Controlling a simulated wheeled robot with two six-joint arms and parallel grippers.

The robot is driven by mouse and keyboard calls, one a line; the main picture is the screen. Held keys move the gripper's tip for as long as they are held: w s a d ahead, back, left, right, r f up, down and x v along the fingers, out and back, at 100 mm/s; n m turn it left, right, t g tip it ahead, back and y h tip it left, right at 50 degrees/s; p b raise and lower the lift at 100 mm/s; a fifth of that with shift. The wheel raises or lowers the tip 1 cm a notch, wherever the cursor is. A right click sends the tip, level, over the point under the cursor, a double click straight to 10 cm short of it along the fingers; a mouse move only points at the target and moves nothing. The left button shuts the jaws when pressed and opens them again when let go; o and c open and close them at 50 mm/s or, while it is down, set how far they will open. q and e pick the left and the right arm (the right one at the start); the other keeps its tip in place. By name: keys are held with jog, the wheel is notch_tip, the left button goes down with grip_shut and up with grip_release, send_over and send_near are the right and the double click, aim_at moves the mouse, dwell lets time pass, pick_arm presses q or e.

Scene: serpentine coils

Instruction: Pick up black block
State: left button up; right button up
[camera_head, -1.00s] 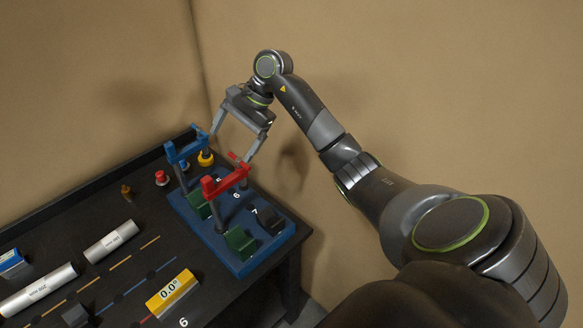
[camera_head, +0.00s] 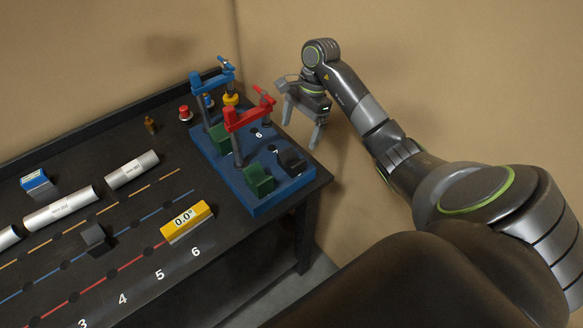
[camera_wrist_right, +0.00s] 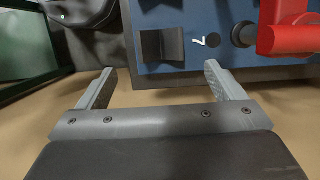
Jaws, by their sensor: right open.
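A black block (camera_head: 291,162) sits on the right end of the blue base, beside the number 7. In the right wrist view the black block (camera_wrist_right: 162,46) lies just ahead of the fingertips, roughly centred between them. A second dark block (camera_head: 94,238) lies on the table near the coloured lines; it looks dark grey. My right gripper (camera_head: 301,134) is open and empty, above and behind the right end of the base. Its two fingers show in the right wrist view (camera_wrist_right: 160,70), apart from the block. My left gripper is not in view.
The blue base (camera_head: 228,180) carries a red clamp (camera_head: 247,115), a blue clamp (camera_head: 212,80) and green blocks (camera_head: 258,180). The red clamp also shows close by in the right wrist view (camera_wrist_right: 288,38). A yellow 0.0° gauge (camera_head: 187,222) and silver cylinders (camera_head: 62,208) lie on the black table.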

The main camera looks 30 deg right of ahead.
jog(key=b, duration=0.3)
send_near(291, 163)
jog(key=shift+x, duration=0.9)
jog(key=shift+b+x, duration=0.4)
jog(key=shift+x, duration=0.4)
jog(key=b+x, duration=0.2)
jog(key=shift+f, duration=0.35)
jog(key=shift+s+a+f+p, duration=0.1)
jog(key=shift+a+f+p, duration=0.15)
jog(key=shift+p, duration=0.3)
jog(key=shift+a+f, duration=0.1)
jog(key=shift+f, duration=0.4)
jog(key=c, duration=1.3)
jog(key=shift+r, duration=0.1)
jog(key=shift+c, duration=0.5)
